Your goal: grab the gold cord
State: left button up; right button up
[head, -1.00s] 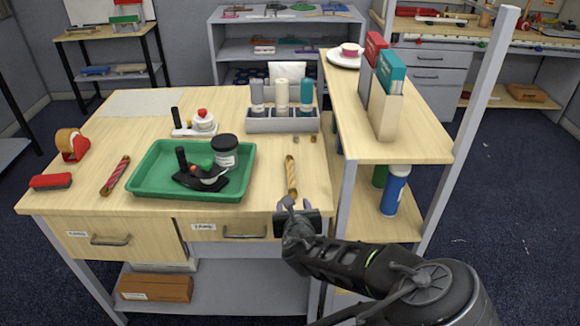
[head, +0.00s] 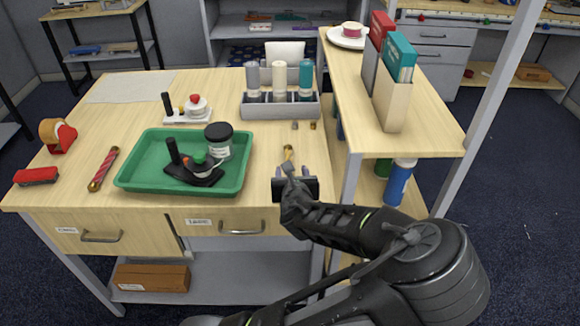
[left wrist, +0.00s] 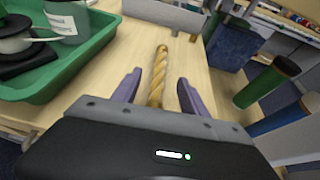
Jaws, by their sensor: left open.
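The gold cord (head: 288,152), a short twisted gold rod shape, lies on the table right of the green tray. It points away from me, and its near part is hidden behind my gripper in the head view. My left gripper (head: 292,171) is over the table's front edge at the cord's near end. In the left wrist view the gold cord (left wrist: 160,62) runs between the two spread purple fingers of my left gripper (left wrist: 158,80), with a gap on each side. Its near end is hidden by the gripper body. My right gripper is not in view.
The green tray (head: 135,183) with a dark-lidded jar (head: 219,143) stands to the left. A grey bottle holder (head: 280,108) stands behind the cord, with small brass pieces (head: 313,126) before it. A raised shelf (head: 425,140) borders the right side. A red-gold cord (head: 103,169) lies far left.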

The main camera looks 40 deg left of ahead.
pick_arm(q)
jog(key=shift+w+a+f, duration=0.15)
jog(key=shift+w+a, duration=0.05)
jog(key=shift+w, duration=0.05)
jog(key=x, duration=0.5)
jog(key=shift+w+p, duration=0.1)
jog(key=shift+p, duration=0.3)
jog(key=shift+c, duration=0.3)
grip_shut()
dwell(0.4)
